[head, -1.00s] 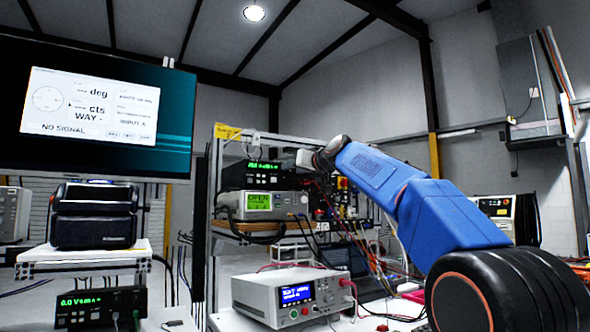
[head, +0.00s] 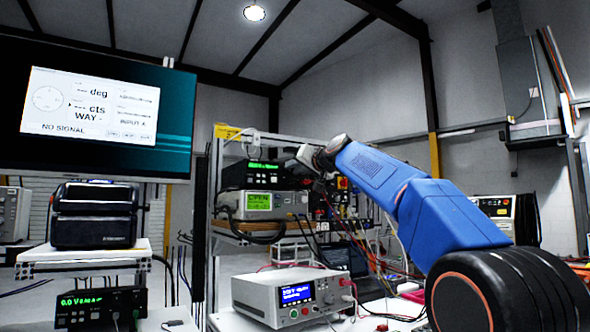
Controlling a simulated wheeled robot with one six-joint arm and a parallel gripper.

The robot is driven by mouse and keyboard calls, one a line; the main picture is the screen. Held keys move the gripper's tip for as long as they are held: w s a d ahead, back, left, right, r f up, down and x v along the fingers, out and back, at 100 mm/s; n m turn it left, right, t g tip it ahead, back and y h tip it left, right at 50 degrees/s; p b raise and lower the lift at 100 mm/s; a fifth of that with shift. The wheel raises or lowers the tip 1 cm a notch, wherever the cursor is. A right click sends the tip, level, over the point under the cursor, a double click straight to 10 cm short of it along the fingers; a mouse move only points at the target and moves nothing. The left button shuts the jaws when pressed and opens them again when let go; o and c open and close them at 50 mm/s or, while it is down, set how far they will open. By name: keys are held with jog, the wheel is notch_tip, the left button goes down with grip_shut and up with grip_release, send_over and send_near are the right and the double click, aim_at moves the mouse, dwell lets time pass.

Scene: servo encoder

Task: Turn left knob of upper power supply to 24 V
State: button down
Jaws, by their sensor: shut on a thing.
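The upper power supply (head: 234,178) is a black box with a green lit display (head: 263,167), on the rack shelf left of the arm. The display's digits are too small to read. My gripper (head: 292,167) is small in the head view, at the right end of this supply's front. It is shut on a knob there. The fingers and wrist hide the knob and its pointer, so I cannot see its angle or tell from the picture which knob it is.
A grey instrument (head: 232,205) showing OPEN sits directly under the supply. A white bench unit (head: 262,293) with a blue screen stands below. Cables hang right of the rack. A monitor (head: 90,105) reading NO SIGNAL is at the left.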

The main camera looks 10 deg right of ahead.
jog(key=shift+m, duration=1.9)
jog(key=c, duration=1.6)
grip_release()
jog(key=shift+d, duration=0.1)
jog(key=shift+s, duration=0.1)
jog(key=v, duration=1.7)
jog(key=shift+s, duration=0.1)
